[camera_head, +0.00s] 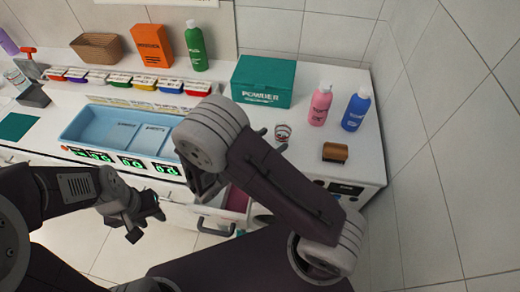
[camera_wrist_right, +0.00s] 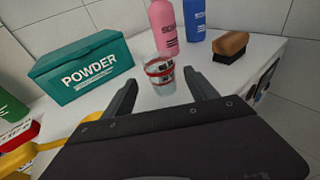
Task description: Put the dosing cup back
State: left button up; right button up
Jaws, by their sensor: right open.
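The dosing cup, a small clear cup with red markings (camera_head: 283,131), stands upright on the white counter, right of the arm in the head view. In the right wrist view the cup (camera_wrist_right: 161,68) appears between the fingertips of my right gripper (camera_wrist_right: 160,80). The fingers are open, one on each side, with gaps to the cup; how far it lies between them is hard to tell.
A teal powder box (camera_head: 263,81) stands behind the cup. Pink (camera_head: 320,104) and blue (camera_head: 356,109) bottles and a brown brush (camera_head: 335,152) are to its right. A blue tray (camera_head: 88,123) lies left. A drawer handle (camera_head: 214,230) shows below the counter.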

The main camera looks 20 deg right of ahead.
jog(key=b+v, duration=0.1)
jog(key=v, duration=0.4)
jog(key=shift+a, duration=0.2)
jog(key=shift+s+a+r, duration=0.15)
jog(key=shift+s+a, duration=0.1)
jog(key=shift+a, duration=0.05)
